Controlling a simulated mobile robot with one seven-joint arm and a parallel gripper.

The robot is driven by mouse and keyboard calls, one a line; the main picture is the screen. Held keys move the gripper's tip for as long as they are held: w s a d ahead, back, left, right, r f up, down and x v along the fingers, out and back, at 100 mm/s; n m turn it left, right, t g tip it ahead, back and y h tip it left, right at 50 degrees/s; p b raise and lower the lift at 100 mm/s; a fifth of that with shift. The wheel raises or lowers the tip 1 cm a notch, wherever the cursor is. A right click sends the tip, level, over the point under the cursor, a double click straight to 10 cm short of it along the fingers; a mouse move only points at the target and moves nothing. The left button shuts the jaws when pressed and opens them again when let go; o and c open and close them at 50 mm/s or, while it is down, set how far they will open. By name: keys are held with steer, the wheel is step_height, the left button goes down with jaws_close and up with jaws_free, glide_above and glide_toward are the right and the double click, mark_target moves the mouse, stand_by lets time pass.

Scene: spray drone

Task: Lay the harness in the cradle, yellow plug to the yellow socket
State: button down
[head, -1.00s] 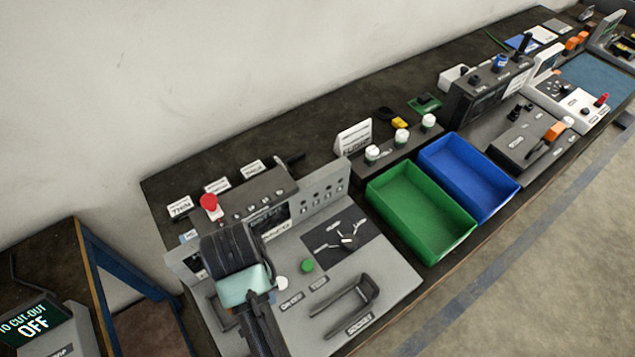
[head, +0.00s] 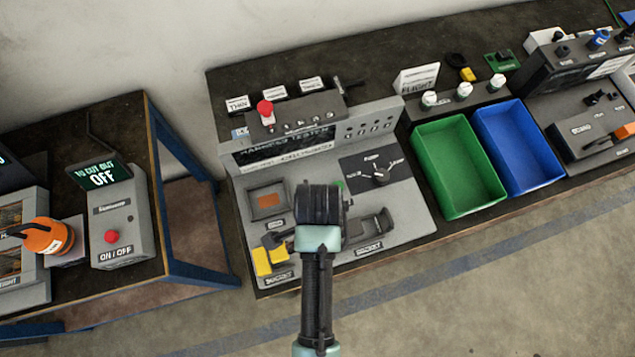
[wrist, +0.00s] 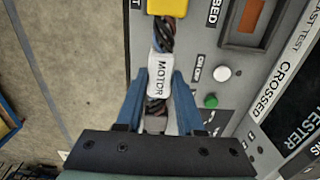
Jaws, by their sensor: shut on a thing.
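My gripper (head: 320,208) is over the front of the grey harness tester. Its blue fingers (wrist: 160,85) are shut on the harness (wrist: 166,38), twisted dark, red and blue wires with a white MOTOR label (wrist: 161,75). A yellow block (wrist: 180,8) shows beyond the wires at the top of the wrist view. In the head view two yellow pieces (head: 262,261) sit close together at the tester's front left, by a SOCKET label; I cannot tell whether they are fully joined. A dark bracket (head: 380,224) of the cradle stands right of my gripper. The harness's near end is mostly hidden.
A green button (wrist: 211,101) lies beside the fingers. A green bin (head: 455,170) and blue bin (head: 520,148) stand right. A side table with an OFF box (head: 120,220) stands left across a gap.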

steer(key=shift+f, duration=3.1)
steer(key=shift+f, duration=0.2)
steer(key=c, duration=0.5)
jaws_free()
steer(key=shift+r, duration=0.1)
